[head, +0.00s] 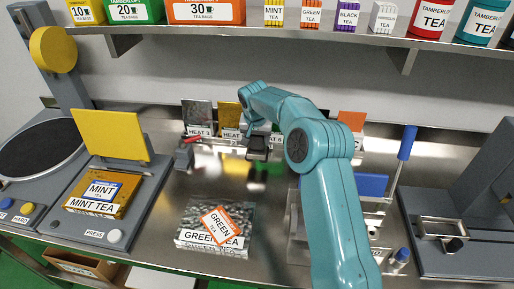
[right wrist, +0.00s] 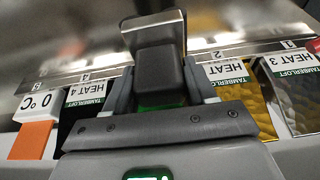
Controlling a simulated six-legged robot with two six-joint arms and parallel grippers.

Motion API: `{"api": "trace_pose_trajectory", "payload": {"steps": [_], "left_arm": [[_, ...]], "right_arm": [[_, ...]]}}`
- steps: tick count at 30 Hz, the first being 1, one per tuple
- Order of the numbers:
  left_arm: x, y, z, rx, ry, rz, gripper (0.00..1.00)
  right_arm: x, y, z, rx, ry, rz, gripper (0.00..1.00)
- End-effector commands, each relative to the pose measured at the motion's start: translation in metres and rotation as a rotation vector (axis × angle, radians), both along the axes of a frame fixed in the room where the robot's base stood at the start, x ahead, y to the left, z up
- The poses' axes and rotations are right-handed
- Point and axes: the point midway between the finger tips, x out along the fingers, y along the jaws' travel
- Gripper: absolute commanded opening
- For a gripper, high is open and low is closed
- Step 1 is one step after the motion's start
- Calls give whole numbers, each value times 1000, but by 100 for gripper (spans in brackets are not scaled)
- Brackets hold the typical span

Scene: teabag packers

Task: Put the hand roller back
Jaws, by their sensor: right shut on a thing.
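My right gripper (head: 257,146) is over the back middle of the steel counter, in front of the row of HEAT cards. In the right wrist view its fingers (right wrist: 156,80) are shut on the dark block-like grip of the hand roller (right wrist: 155,62). A pale metal part shows beyond the grip. Most of the roller is hidden by my gripper and arm in the head view. Whether it touches the counter or a rest, I cannot tell. A small grey fixture with a red part (head: 185,157) stands left of my gripper. My left gripper is not in view.
A HEAT 3 card (head: 199,118) and other numbered cards line the back. A GREEN TEA box (head: 212,240) lies in front. A press with a MINT TEA box (head: 92,205) is left. A blue-handled fixture (head: 406,143) is right. Shelf above.

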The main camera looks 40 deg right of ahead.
Motion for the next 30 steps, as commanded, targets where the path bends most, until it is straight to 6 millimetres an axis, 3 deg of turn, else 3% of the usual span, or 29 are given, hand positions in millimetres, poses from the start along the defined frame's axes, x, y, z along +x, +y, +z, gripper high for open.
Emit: {"api": "trace_pose_trajectory", "payload": {"steps": [9,30], "left_arm": [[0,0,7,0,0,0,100],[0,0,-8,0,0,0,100]], "right_arm": [[1,0,-41,1,-1,0,10],[1,1,-58,2,2,1,10]]}}
